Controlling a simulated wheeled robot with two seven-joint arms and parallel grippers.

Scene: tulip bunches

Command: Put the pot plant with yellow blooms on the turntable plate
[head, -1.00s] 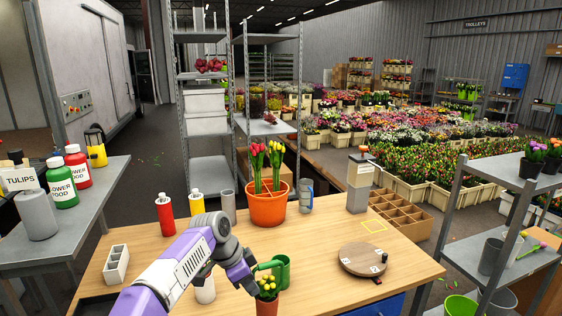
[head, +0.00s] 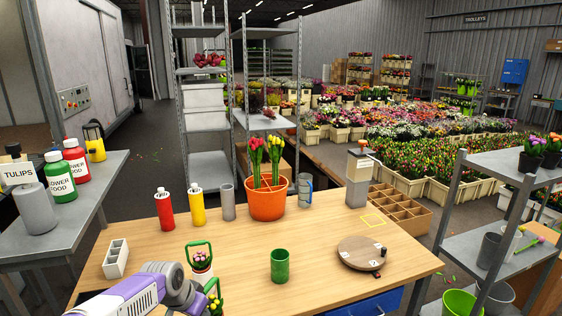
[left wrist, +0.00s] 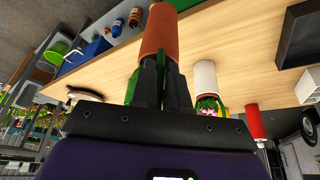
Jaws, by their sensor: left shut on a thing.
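The pot plant with yellow blooms (head: 214,302) is at the bottom of the head view, mostly hidden behind my arm and cut off by the edge. Its terracotta pot (left wrist: 160,32) shows beyond my fingers in the left wrist view. My left gripper (left wrist: 163,75) is shut on this plant, seemingly at its green loop handle. My right gripper is not in view.
A white pot with pink blooms and a green loop (head: 202,263) stands close behind my left gripper. A green cup (head: 283,268) stands between it and the turntable. The orange tulip pot (head: 267,203), bottles and grey cup (head: 228,202) line the back. Table around the turntable is clear.

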